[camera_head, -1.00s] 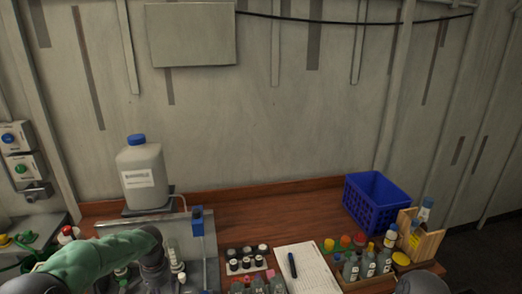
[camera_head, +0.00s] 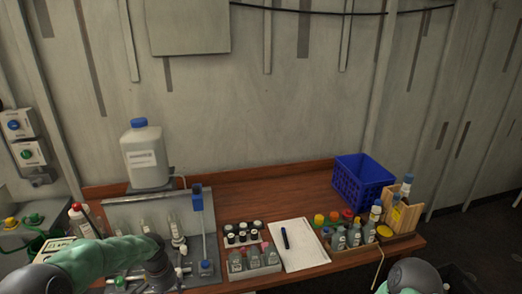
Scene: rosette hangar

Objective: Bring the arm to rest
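My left arm (camera_head: 105,258) comes in from the lower left in a green sleeve and reaches over the metal sink tray (camera_head: 120,211). Its dark wrist (camera_head: 158,262) is near the front of the tray; the fingers are hidden or out of the picture. My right arm (camera_head: 408,276) shows only as a grey and green piece at the bottom right edge, in front of the bench. Its gripper is out of view.
On the wooden bench (camera_head: 270,190) stand a large canister (camera_head: 146,158), a rack of small bottles (camera_head: 252,262), a notepad (camera_head: 302,243) with a pen, several colour-capped bottles (camera_head: 353,237) and a blue crate (camera_head: 360,185). A panel with buttons (camera_head: 25,137) is on the left wall.

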